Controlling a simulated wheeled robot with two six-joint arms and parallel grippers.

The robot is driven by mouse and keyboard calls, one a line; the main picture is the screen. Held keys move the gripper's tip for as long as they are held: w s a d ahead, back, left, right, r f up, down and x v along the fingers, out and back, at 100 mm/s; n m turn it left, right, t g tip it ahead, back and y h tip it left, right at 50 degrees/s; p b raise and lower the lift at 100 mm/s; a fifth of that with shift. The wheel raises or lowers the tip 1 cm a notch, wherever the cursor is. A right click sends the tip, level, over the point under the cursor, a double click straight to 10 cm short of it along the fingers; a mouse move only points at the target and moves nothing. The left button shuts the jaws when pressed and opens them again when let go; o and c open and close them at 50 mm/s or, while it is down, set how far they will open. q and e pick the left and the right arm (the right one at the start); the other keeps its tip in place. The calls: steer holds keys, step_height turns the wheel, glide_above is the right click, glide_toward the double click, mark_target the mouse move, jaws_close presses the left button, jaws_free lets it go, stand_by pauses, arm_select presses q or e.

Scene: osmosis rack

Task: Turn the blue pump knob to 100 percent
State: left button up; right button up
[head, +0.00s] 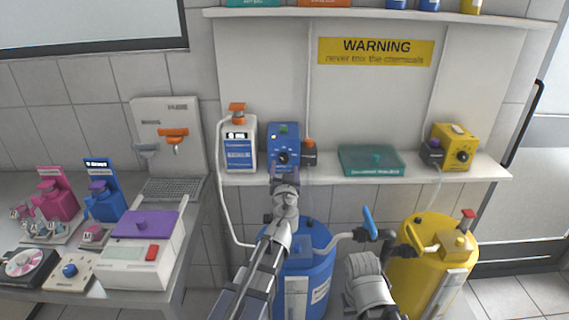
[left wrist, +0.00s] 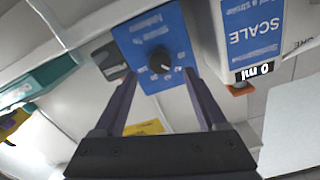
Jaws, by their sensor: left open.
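The blue pump (head: 284,138) stands on the wall shelf. Its round black knob (head: 283,158) faces me and shows in full in the left wrist view (left wrist: 160,59), with white markings around it on the blue face. My left gripper (head: 285,172) is raised in front of the pump. In the left wrist view its two fingers (left wrist: 160,77) are spread apart, one to each side of the knob, with nothing held. I cannot tell whether the fingertips touch the pump. A grey link of my right arm shows at lower right, but its gripper does not.
A white scale dispenser (head: 240,145) stands left of the pump, close to one finger in the left wrist view (left wrist: 252,40). A teal box (head: 371,161) and a yellow pump (head: 455,147) stand to the right. Blue (head: 309,262) and yellow (head: 424,270) barrels stand below.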

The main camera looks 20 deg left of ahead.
mark_target(284, 160)
arm_select(q)
steer(key=x, duration=0.4)
steer(key=shift+w, duration=0.15)
steer(key=shift+c, duration=0.3)
jaws_close()
